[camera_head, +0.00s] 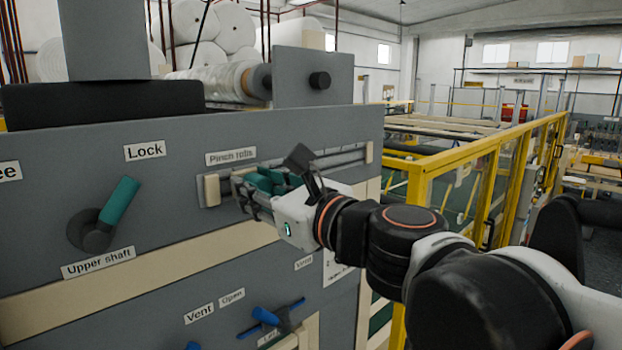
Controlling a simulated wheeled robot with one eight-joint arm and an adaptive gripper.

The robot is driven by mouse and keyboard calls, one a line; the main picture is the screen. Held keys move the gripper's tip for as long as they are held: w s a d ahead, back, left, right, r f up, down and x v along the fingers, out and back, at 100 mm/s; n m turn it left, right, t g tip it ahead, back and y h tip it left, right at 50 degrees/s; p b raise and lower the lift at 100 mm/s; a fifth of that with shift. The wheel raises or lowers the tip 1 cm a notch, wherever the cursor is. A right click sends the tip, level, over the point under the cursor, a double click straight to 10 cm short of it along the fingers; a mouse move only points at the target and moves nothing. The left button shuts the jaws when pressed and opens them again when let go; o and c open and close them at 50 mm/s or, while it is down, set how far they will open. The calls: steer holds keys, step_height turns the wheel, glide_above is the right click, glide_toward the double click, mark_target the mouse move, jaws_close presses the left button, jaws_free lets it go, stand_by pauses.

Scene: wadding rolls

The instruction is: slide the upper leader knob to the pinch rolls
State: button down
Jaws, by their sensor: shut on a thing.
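The upper leader knob (264,180) appears as a teal piece on a horizontal grey slide rail (335,160) in the machine's front panel. My gripper (250,189) is shut on it, and the fingers and wrist hide part of it. Gripper and knob are near the left end of the rail, close to a cream end block (211,190). The label "Pinch rolls" (230,157) is just above that end. A small gap seems to lie between the fingers and the block, but I cannot tell exactly.
A teal-handled lever (119,201) labelled "Lock" and "Upper shaft" is to the left. Blue handles (267,316) stick out below by "Vent" and "Open". Another cream block (369,152) is at the rail's right end. A yellow guard rail (480,160) stands behind my arm.

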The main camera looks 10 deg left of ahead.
steer(key=shift+s+a, duration=0.6)
steer(key=shift+s, duration=0.2)
steer(key=c, duration=1.2)
jaws_free()
steer(key=shift+s+a, duration=0.2)
steer(key=shift+d, duration=0.1)
steer(key=shift+w+d, duration=0.1)
steer(key=shift+d, duration=0.05)
steer(key=v, duration=1.1)
steer(key=shift+s+d, duration=0.25)
steer(key=shift+s, duration=0.1)
